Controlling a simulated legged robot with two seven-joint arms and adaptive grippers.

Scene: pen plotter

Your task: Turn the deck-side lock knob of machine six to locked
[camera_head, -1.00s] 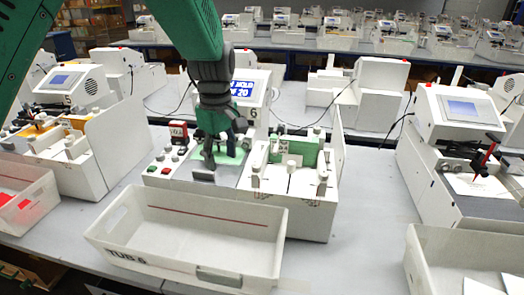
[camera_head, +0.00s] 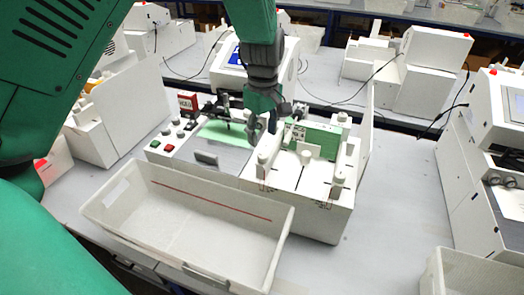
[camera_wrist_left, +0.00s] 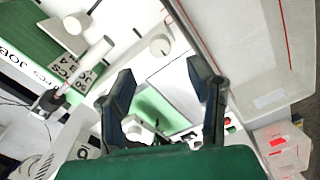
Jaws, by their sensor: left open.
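Machine six is the white unit in the middle of the head view, with a raised white deck (camera_head: 300,183) and a green block (camera_head: 318,140). Several white knobs stand on the deck, one at its left front corner (camera_head: 263,158) and one at its right front (camera_head: 338,180). I cannot read their lock marks. My left gripper (camera_head: 266,130) is above the deck's left edge, behind the left front knob. In the left wrist view its dark fingers (camera_wrist_left: 158,75) are spread and empty. A round white knob (camera_wrist_left: 160,46) lies just beyond the fingertips, apart from them. My right gripper is not in view.
An empty white tub (camera_head: 185,222) stands before the machine. The button panel (camera_head: 172,138) and a small red-framed sign (camera_head: 187,103) are left of the deck. A tall white side panel (camera_head: 366,125) borders its right.

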